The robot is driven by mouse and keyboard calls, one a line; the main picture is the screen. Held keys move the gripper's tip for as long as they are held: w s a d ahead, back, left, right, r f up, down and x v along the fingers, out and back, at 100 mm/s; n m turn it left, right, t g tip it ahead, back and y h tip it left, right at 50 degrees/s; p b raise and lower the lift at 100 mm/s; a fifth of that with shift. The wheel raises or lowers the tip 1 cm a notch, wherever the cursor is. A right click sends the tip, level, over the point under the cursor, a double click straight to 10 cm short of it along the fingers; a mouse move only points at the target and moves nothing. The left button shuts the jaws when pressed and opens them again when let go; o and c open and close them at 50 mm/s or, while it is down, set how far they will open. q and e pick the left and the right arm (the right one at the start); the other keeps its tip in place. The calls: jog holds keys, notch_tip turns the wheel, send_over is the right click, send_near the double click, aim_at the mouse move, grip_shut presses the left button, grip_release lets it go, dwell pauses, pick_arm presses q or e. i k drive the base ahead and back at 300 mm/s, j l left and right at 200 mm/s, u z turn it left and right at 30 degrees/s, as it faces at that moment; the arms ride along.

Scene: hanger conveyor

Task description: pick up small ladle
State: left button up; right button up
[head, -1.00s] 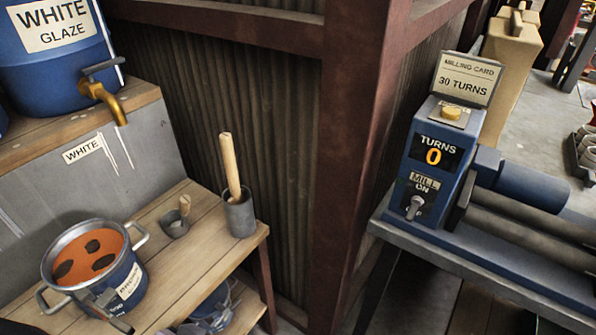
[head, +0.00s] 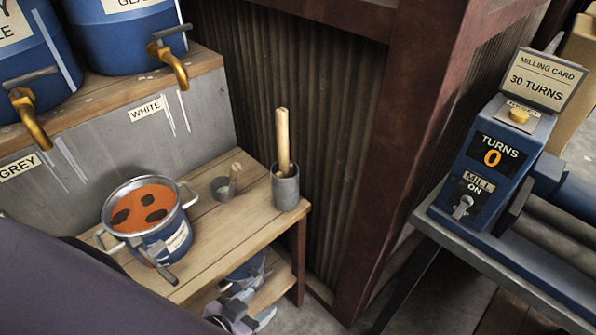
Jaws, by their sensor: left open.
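My right gripper is not in view.
A pot (head: 178,239) of orange glaze with dark patches stands on the table (head: 232,225), left of the cups. Brass taps (head: 172,64) overhang behind. A dark post (head: 385,170) rises to the right, before the mill (head: 490,160). The table front beside the cups is clear.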

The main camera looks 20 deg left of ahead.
aim_at(222, 190)
jog(key=k, duration=0.6)
jog(key=u, duration=2.45)
jog(key=l+u, duration=0.15)
jog(key=u, duration=0.25)
jog(key=k+l+u, duration=0.1)
jog(key=u, duration=0.3)
jog(key=k+l, duration=0.35)
jog(key=l, duration=0.25)
jog(key=z, duration=1.25)
